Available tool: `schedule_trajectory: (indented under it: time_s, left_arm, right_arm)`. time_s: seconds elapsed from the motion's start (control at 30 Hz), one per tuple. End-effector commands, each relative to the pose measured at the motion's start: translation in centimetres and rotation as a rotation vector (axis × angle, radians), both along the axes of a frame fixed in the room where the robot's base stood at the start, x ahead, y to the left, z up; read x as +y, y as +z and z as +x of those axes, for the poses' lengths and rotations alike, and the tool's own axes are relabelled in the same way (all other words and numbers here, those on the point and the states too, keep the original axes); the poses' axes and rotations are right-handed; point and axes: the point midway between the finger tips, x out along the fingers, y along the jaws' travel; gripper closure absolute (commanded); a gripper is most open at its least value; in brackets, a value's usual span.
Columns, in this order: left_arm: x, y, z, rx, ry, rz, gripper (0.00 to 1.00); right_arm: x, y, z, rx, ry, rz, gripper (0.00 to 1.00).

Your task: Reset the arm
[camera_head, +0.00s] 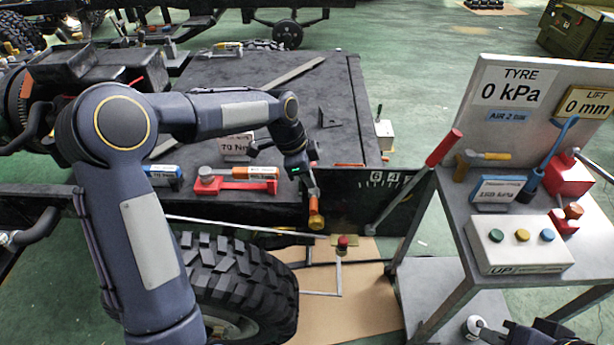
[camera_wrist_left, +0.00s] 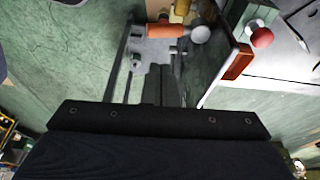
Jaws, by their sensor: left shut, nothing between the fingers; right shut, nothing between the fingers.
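My left arm comes in from the left over the black chassis deck. Its gripper (camera_head: 308,178) points down at the deck's front edge, close beside an orange-handled part with a yellow end (camera_head: 316,210). In the left wrist view my left gripper's dark fingers (camera_wrist_left: 165,82) are together and empty. The orange handle (camera_wrist_left: 165,31) shows just beyond them there; I cannot tell whether they touch. My right gripper (camera_head: 488,332) is only partly in view at the bottom right edge, below the bench; it holds nothing that I can make out.
A red tool (camera_head: 235,184) and a blue tool (camera_head: 162,173) lie on the deck (camera_head: 335,95). A large tyre (camera_head: 240,285) stands below its front. A grey bench (camera_head: 450,215) at the right carries a button box (camera_head: 515,250) and a sign panel; a red-handled lever (camera_head: 443,148) leans beside it.

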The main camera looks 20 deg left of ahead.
Motion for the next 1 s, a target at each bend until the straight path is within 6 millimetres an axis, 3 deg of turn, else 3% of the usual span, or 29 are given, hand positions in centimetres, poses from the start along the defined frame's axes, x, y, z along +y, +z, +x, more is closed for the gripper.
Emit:
schedule_trajectory:
  time_s: [0.23, 0.37, 0.47, 0.6, 0.7, 0.9, 1.0]
  left_arm:
    - [0.1, 0.1, -0.1, -0.001, 0.003, 0.000, 1.00]
    - [0.8, 1.7, -1.5, -0.005, 0.069, 0.004, 1.00]
    - [1.9, 4.2, -4.3, -0.010, 0.198, 0.002, 1.00]
    - [3.6, 7.4, -10.2, -0.008, 0.458, -0.031, 1.00]
    - [4.4, 8.7, -14.7, -0.004, 0.654, -0.082, 1.00]
    - [4.7, 8.8, -22.9, 0.028, 1.021, -0.240, 1.00]
    - [4.3, 8.0, -25.8, 0.052, 1.159, -0.325, 1.00]
  right_arm:
    - [0.0, 0.0, 0.0, 0.000, 0.000, 0.000, 1.00]
    - [0.0, 0.0, 0.0, 0.000, 0.000, 0.000, 1.00]
    - [0.0, 0.0, 0.0, 0.000, 0.000, 0.000, 1.00]
    - [0.0, 0.0, 0.0, 0.000, 0.000, 0.000, 1.00]
    - [0.0, 0.0, 0.0, 0.000, 0.000, 0.000, 1.00]
    - [0.0, 0.0, 0.0, 0.000, 0.000, 0.000, 1.00]
    - [0.0, 0.0, 0.0, 0.000, 0.000, 0.000, 1.00]
